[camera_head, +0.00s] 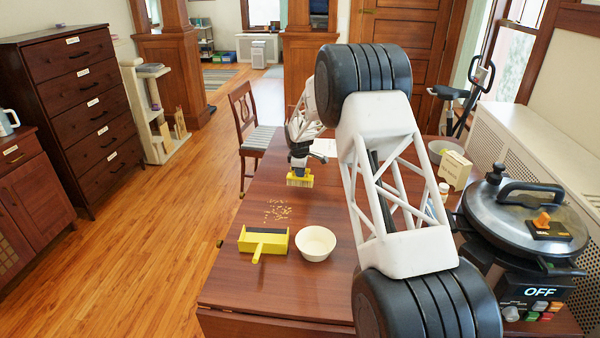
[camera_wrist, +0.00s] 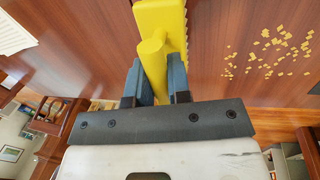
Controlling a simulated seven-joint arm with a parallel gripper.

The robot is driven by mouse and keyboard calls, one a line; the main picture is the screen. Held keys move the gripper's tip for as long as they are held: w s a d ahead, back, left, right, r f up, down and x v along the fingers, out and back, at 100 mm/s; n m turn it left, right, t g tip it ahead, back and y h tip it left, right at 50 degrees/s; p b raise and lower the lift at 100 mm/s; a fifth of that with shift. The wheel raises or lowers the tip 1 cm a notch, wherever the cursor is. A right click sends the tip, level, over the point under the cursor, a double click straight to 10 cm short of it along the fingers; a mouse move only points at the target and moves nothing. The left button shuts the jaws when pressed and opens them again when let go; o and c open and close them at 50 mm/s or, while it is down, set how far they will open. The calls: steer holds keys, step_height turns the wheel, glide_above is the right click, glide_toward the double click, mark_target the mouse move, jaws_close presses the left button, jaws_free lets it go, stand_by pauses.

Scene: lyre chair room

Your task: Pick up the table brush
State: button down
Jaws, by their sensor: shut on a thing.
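The table brush is yellow with pale bristles, and its head (camera_head: 299,180) hangs just at or above the far part of the wooden table in the head view. In the wrist view, its yellow handle (camera_wrist: 152,62) stands between the two dark fingers of my gripper (camera_wrist: 157,82). My gripper (camera_head: 299,160) is shut on the handle, with the brush head below it, bristles down. I cannot tell for sure whether the bristles touch the table.
Crumbs (camera_head: 277,210) lie scattered on the table (camera_head: 225,285). A yellow dustpan (camera_head: 264,241) and a white bowl (camera_head: 316,242) stand nearer. A pressure cooker (camera_head: 515,225) and a small box (camera_head: 454,168) stand at right. A chair (camera_head: 246,120) is at the table's left side.

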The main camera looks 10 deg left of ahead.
steer(key=s+d+r, duration=0.1)
steer(key=s+d, duration=0.3)
steer(key=s, duration=0.9)
steer(key=shift+s+d+r, duration=0.15)
steer(key=shift+s+r, duration=0.05)
steer(key=shift+s, duration=0.2)
steer(key=shift+w, duration=0.1)
steer(key=w+a+r+n, duration=0.1)
steer(key=w+a, duration=0.8)
steer(key=a, duration=0.2)
steer(key=shift+w, duration=0.3)
steer(key=shift+f, duration=0.1)
steer(key=shift+f, duration=2.7)
steer(key=shift+f, duration=0.2)
